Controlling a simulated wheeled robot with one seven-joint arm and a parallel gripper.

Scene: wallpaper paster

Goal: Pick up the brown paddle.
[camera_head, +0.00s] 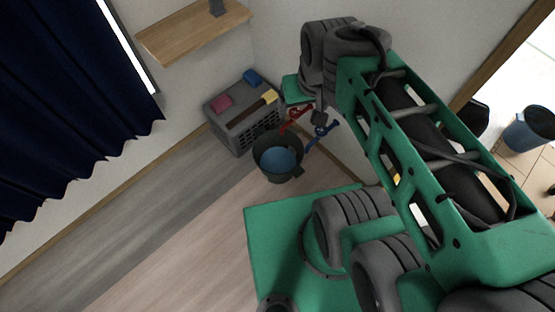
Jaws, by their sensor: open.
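A long, narrow brown thing, which looks like the brown paddle (248,114), lies across the top of a grey crate (241,137) by the wall corner. A yellow block (270,97) is at its upper right end. My gripper (295,140) is to the right of the crate, at the end of my green arm. Its red and blue fingers are spread apart, with nothing seen between them. They point down and left, and in the picture they are close to the rim of a dark bucket. Their height above it is hard to tell.
The dark bucket (265,158) with blue inside stands in front of the crate. Pink (221,103) and blue (252,77) blocks are on the crate. A wooden shelf (185,35) juts from the wall above. The wooden floor (150,240) at left is clear.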

